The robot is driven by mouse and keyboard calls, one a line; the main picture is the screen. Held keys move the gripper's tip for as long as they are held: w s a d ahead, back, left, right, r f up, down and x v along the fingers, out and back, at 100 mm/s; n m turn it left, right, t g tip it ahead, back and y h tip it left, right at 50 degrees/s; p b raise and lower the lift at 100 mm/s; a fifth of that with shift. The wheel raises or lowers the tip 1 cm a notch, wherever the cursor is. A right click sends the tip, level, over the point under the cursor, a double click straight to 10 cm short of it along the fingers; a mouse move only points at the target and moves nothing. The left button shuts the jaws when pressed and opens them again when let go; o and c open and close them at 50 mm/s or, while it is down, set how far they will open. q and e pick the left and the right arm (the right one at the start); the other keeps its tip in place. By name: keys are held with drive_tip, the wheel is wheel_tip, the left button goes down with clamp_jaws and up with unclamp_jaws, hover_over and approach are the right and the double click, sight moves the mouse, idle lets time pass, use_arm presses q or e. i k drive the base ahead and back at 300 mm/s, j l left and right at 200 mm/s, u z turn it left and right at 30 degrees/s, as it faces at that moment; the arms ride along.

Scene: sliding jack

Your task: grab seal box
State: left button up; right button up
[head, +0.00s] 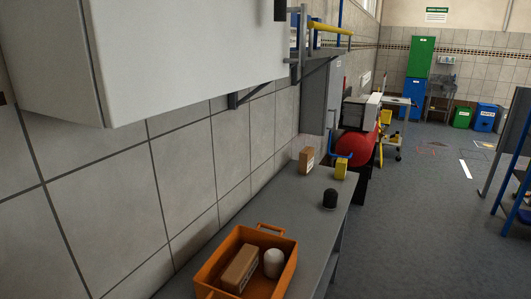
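Two brown boxes are in the head view, and I cannot read their labels to tell which is the seal box. One long brown box (240,268) lies in an orange tray (284,282), beside a white rounded canister (274,262). A smaller brown box (306,160) with a pale label stands upright farther back on the grey bench, close to the wall. Neither of my grippers is in view.
The grey bench (262,205) runs along the tiled wall. A black cylinder (330,199) and a yellow object (341,169) stand on it. A white cabinet (190,50) overhangs its near part.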

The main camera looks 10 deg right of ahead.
sight(341, 164)
drive_tip(key=i+l, duration=0.2)
drive_tip(key=l, duration=0.2)
drive_tip(key=i+l, duration=0.2)
drive_tip(key=l, duration=0.15)
drive_tip(key=i+l+u, duration=0.1)
drive_tip(key=l, duration=0.3)
drive_tip(key=i+l, duration=0.45)
drive_tip(key=l, duration=0.3)
drive_tip(key=i+l, duration=0.15)
drive_tip(key=l, duration=0.25)
drive_tip(key=i+l+u, duration=0.1)
drive_tip(key=l, duration=0.3)
drive_tip(key=i+l, duration=0.25)
drive_tip(key=l, duration=0.15)
